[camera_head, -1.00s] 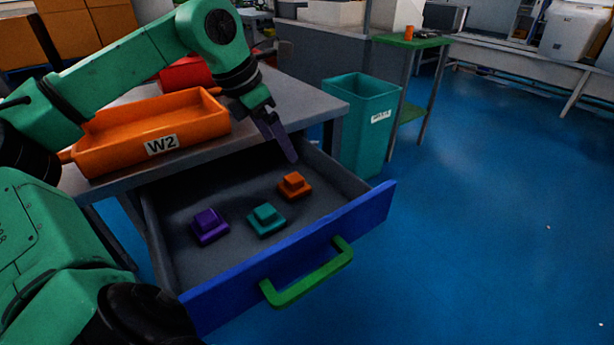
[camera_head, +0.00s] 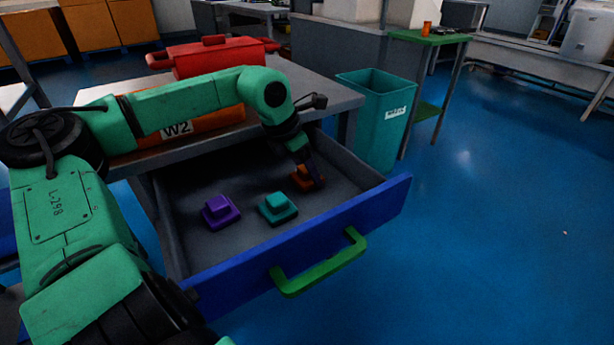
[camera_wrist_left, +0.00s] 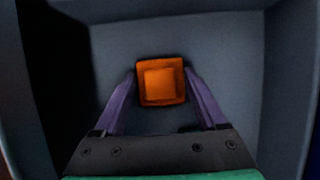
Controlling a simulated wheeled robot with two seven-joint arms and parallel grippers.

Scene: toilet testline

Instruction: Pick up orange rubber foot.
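The orange rubber foot (camera_head: 303,180) is a square stepped block on the floor of the open drawer. In the left wrist view the orange foot (camera_wrist_left: 161,82) lies between the tips of the two purple fingers. My left gripper (camera_head: 308,172) reaches down into the drawer at the foot and partly covers it in the head view. Its fingers (camera_wrist_left: 161,80) are spread to about the foot's width, one on each side; firm contact does not show. My right gripper is not in view.
A purple foot (camera_head: 220,211) and a teal foot (camera_head: 278,207) lie left of the orange one. The blue drawer front (camera_head: 383,208) has a green handle (camera_head: 320,268). An orange W2 tray (camera_head: 207,123) and a red box (camera_head: 215,57) stand on the table. A teal bin (camera_head: 375,120) is at the right.

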